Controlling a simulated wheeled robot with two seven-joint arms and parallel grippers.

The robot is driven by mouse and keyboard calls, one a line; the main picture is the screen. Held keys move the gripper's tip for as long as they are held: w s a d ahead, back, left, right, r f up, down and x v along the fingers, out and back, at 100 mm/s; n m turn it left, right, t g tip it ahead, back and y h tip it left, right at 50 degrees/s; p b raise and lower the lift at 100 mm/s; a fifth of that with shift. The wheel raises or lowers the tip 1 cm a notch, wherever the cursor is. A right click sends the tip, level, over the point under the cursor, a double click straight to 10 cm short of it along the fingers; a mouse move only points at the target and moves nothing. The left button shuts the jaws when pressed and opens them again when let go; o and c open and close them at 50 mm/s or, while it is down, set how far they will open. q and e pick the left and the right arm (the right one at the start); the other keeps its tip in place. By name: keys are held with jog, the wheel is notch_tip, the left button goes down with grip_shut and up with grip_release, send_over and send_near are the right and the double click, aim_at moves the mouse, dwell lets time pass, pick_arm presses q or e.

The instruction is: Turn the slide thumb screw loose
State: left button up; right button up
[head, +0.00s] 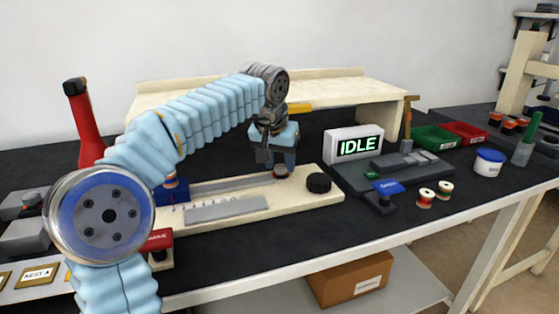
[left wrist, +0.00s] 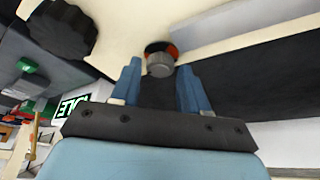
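A small round grey-topped knob (left wrist: 160,66) with an orange and black ring, which looks like the slide thumb screw, sits on the cream board (head: 316,200). In the head view its base (head: 281,174) shows just under my left gripper (head: 283,162). In the left wrist view my left gripper (left wrist: 158,74) is open, its two blue fingers apart. The knob appears between and just at the fingertips; I cannot tell whether they touch it. A larger black knob (head: 319,183) stands to its right on the board, and also shows in the left wrist view (left wrist: 62,30). My right gripper is out of view.
A sign reading IDLE (head: 353,146) stands behind the board's right end. A red bottle-like object (head: 82,120) stands at the left.

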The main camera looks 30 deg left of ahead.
pick_arm(q)
jog(key=shift+o, duration=0.9)
jog(key=p+v, duration=0.2)
jog(key=v, duration=1.1)
jog(key=shift+r+p, duration=0.35)
jog(key=shift+r, duration=0.05)
